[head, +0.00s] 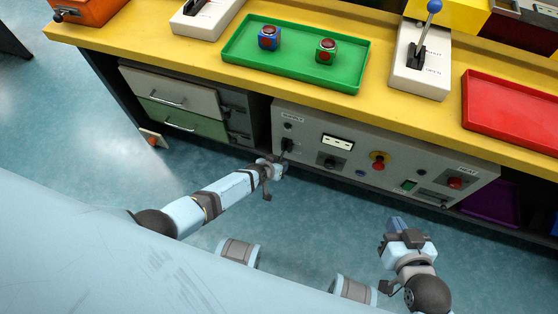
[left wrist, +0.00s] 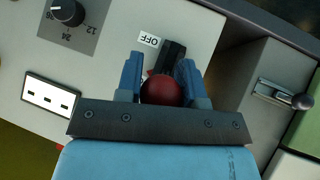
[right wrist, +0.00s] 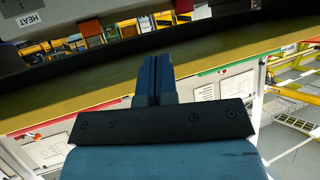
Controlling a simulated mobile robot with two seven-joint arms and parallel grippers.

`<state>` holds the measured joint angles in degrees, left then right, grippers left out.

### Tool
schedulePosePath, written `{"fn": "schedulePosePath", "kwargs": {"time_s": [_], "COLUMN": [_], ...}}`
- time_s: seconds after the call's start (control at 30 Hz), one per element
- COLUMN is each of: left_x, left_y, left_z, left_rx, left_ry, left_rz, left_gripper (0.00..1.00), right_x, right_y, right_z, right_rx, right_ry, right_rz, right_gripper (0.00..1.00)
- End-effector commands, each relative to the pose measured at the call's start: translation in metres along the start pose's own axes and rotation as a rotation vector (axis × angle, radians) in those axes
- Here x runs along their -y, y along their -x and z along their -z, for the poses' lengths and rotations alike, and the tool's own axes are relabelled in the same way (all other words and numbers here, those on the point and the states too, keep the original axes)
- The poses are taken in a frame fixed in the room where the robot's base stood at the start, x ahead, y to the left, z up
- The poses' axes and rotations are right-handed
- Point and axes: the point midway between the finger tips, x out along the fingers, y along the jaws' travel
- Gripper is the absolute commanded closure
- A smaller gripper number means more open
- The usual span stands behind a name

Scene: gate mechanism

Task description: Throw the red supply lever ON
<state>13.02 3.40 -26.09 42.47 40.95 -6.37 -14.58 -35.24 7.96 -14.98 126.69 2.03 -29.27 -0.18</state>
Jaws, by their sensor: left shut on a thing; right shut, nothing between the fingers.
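The red supply lever's round knob (left wrist: 161,91) sits between the two blue fingers of my left gripper (left wrist: 160,78) in the left wrist view, and the gripper is shut on it. Its black base shows just beyond the knob, beside a white OFF label (left wrist: 149,40). In the head view my left gripper (head: 279,164) is at the left end of the grey control panel (head: 312,125), and its hand hides the knob there. My right gripper (head: 395,226) is shut and empty, over the floor in front of the panel's right part; its fingers touch in the right wrist view (right wrist: 154,76).
A drawer cabinet (head: 178,107) stands to the left. The yellow worktop (head: 225,75) overhangs the panel. The floor in front is clear.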

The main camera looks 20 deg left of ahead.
Motion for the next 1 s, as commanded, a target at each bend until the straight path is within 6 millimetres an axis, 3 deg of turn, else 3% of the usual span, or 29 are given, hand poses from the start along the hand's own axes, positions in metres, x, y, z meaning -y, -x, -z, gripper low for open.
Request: {"fn": "schedulePosePath", "kwargs": {"time_s": [0.03,0.27,1.0], "left_x": [-0.004,-0.004,-0.006], "left_y": [0.006,0.009,0.01], "left_z": [0.011,0.018,0.03], "left_rx": [0.031,0.161,0.147], "left_ry": [0.011,0.043,0.041], "left_rz": [0.002,0.011,0.009], "left_gripper": [1.0,1.0,1.0], "right_x": [0.0,-0.003,-0.005], "right_y": [0.005,0.006,0.006], "right_z": [0.007,0.004,0.0], "right_rx": [0.012,0.039,0.052], "right_ry": [0.004,0.015,0.02], "right_rz": [-0.005,-0.018,-0.024], "right_gripper": [1.0,1.0,1.0]}}
